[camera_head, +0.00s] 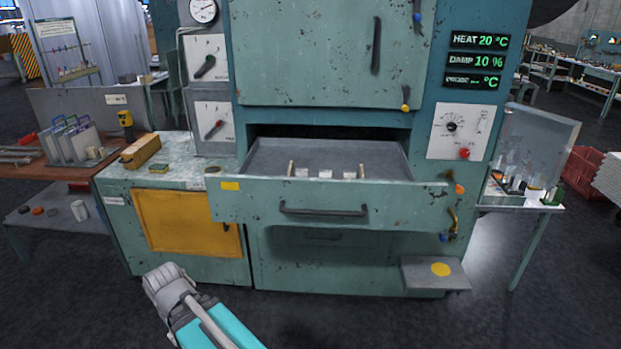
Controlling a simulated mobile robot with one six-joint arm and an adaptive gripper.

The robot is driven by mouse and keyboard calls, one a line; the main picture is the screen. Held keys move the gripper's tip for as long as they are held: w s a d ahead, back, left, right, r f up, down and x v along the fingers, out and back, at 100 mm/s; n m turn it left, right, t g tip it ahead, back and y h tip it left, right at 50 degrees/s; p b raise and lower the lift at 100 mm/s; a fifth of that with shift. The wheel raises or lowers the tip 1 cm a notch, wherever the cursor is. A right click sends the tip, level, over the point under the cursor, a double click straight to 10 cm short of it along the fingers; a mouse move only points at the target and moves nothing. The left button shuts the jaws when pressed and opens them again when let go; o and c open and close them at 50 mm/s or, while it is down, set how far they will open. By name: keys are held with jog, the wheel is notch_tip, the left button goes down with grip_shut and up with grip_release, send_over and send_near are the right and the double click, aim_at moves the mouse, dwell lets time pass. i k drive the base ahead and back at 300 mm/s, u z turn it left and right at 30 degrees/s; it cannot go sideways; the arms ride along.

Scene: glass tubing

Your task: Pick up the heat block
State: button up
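No thing in view is plainly marked as the heat block. A yellow-tan oblong block (140,151) lies on the pale worktop left of the large green oven, and may be it. Several small whitish pieces stand in the pulled-out oven drawer (270,208), two tan upright pegs among them; they are too small to make out well. A grey and teal part of my own arm shows at the bottom, in front of the yellow cabinet door and apart from the objects. I make out no gripper fingers.
A brown bench (62,176) with racks stands at the left. A side table (520,199) with glassware is at the right. A low step (435,274) juts from the oven's base. Dark floor in front is clear.

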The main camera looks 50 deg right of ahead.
aim_at(323, 173)
jog(key=u, duration=0.05)
jog(key=k, duration=1.25)
jog(key=z, duration=1.15)
jog(key=i, duration=1)
jog(key=z, duration=0.05)
